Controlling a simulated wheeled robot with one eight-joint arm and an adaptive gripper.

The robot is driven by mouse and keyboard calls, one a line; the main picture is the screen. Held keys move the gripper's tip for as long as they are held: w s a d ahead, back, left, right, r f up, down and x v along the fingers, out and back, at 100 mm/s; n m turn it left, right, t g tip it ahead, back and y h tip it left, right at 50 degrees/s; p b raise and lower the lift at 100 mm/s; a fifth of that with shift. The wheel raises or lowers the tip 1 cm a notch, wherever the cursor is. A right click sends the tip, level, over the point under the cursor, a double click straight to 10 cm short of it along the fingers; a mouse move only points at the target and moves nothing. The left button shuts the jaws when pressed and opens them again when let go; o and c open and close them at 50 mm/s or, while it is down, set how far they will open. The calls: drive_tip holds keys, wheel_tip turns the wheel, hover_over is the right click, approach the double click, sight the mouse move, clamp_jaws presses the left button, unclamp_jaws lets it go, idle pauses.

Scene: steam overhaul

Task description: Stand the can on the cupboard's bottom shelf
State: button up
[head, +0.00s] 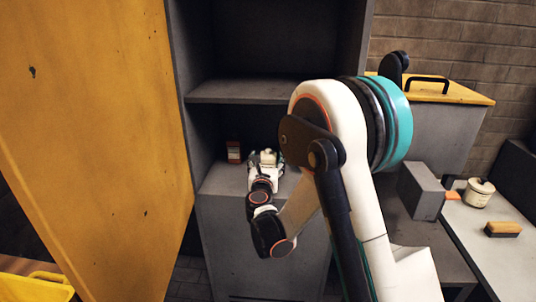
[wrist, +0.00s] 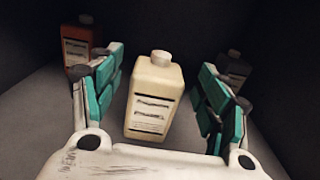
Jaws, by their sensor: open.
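A cream can (wrist: 154,95) with a pale cap and a printed label stands upright on the cupboard's bottom shelf (head: 222,182). In the wrist view my gripper (wrist: 162,68) is open, with one teal-padded finger on each side of the can and gaps showing between pads and can. In the head view my gripper (head: 266,160) reaches into the lower compartment, and only a little of the pale can (head: 268,153) shows there.
A red-brown can (wrist: 80,48) stands to the left on the same shelf, and a dark can (wrist: 234,68) to the right. A middle shelf (head: 245,91) lies above. The yellow door (head: 95,130) stands open at left. A bench (head: 475,235) is at right.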

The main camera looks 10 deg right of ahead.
drive_tip(key=p+v, duration=0.2)
drive_tip(key=v, duration=0.6)
drive_tip(key=s+d+r+m+g, duration=0.3)
drive_tip(key=s+d+r+m, duration=0.1)
drive_tip(key=s+m, duration=0.4)
drive_tip(key=s+d+r+m+g, duration=0.3)
drive_tip(key=s+d+m, duration=0.25)
drive_tip(key=m, duration=0.45)
drive_tip(key=s+a+f+m+g+y, duration=0.1)
drive_tip(key=s+a+m+g+y, duration=0.1)
drive_tip(key=s+m, duration=0.5)
drive_tip(key=s+a+m+g+y, duration=0.2)
drive_tip(key=s+m, duration=0.5)
drive_tip(key=s, duration=0.8)
drive_tip(key=shift+s+a+f+y, duration=0.25)
drive_tip(key=shift+a+f+y, duration=0.1)
drive_tip(key=shift+a+y, duration=0.5)
